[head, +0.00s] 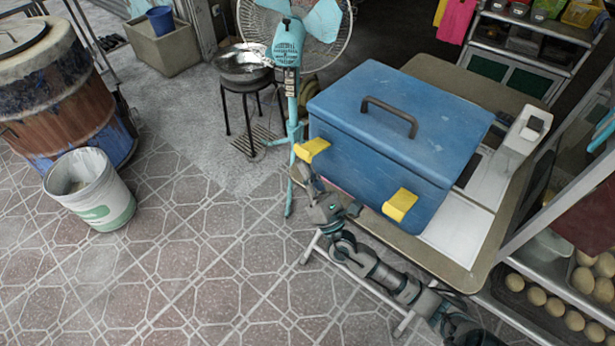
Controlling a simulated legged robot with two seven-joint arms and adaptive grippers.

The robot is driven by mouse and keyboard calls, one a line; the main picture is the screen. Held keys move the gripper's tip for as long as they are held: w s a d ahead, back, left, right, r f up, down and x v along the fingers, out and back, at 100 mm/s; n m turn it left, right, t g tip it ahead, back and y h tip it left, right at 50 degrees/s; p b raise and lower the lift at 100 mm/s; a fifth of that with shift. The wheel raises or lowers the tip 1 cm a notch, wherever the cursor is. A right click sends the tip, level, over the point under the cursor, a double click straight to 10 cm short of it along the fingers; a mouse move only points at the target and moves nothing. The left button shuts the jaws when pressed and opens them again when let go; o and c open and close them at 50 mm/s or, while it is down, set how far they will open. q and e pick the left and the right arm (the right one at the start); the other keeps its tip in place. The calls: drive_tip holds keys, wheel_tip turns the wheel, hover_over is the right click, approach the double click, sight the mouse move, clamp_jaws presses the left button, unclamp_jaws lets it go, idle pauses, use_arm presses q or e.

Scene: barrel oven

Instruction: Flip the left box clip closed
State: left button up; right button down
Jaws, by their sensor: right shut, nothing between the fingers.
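A blue box (385,172) with a closed blue lid (400,112) and a dark handle (389,112) stands on a table. The left yellow clip (312,149) juts out from the box's front near the lid edge, and looks open. The right yellow clip (400,204) also juts out on the same side. My right gripper (306,176) is shut and empty, just below the left clip, beside the box's front left corner. I cannot tell whether its fingertips touch the clip. My left gripper is not in view.
The table (464,276) has bare edge in front of the box. A teal fan (289,45) and a black stool (250,90) with a metal bowl (243,64) stand behind left. A shelf with eggs (556,306) is at right. Tiled floor at left is open around a white bucket (92,190).

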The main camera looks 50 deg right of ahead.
drive_tip(key=shift+a+r, duration=0.1)
drive_tip(key=shift+a, duration=0.2)
